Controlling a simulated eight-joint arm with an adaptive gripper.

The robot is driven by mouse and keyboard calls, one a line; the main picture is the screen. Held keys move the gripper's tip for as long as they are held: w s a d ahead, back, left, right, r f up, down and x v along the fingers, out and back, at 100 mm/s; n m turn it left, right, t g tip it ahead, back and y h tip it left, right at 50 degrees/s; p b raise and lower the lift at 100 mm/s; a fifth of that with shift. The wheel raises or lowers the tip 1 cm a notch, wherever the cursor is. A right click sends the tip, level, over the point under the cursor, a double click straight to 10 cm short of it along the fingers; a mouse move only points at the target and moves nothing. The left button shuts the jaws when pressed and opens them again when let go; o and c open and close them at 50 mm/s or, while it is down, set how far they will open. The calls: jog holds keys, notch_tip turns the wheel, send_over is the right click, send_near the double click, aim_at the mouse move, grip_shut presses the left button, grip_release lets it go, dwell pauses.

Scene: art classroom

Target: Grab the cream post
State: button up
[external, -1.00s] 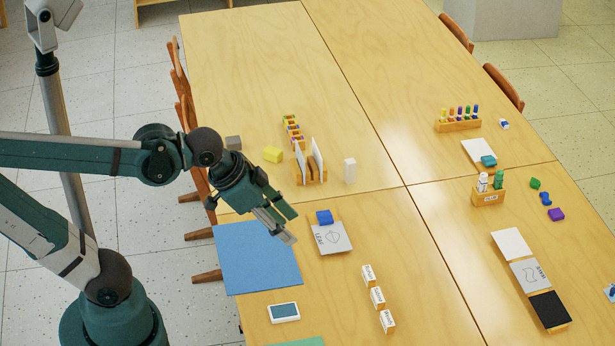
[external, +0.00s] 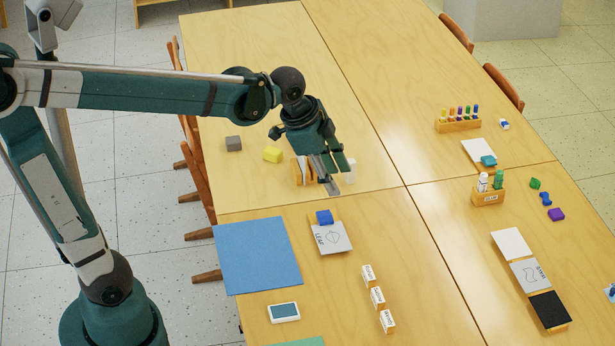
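The cream post (external: 351,168) is a small upright pale block on the far left table. It is partly hidden behind my gripper (external: 341,181). My gripper points down, in front of and just left of the post as seen here. Its fingers look spread apart, with nothing visible between them. I cannot tell whether a finger touches the post.
A wooden rack with white cards (external: 299,171) stands left of my gripper, largely hidden by it. A yellow block (external: 272,155) and a grey block (external: 233,143) lie further left. A blue block (external: 324,217) sits on a leaf card (external: 332,238) nearer the camera.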

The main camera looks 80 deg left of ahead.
jog(key=w+a+f+m+g, duration=0.1)
jog(key=w+a+f+m, duration=0.15)
jog(key=w+a, duration=0.8)
jog(key=m+g+h, duration=0.2)
jog(key=m+g, duration=0.1)
jog(key=m, duration=0.6)
send_over(351, 160)
jog(key=shift+n, duration=0.25)
notch_tip(351, 160, down, 25)
jog(key=shift+f, duration=0.15)
jog(key=shift+a+f, duration=0.45)
jog(key=shift+f, duration=0.1)
jog(key=shift+d+f, duration=0.25)
jog(key=shift+f, duration=0.95)
jog(key=shift+f, duration=0.1)
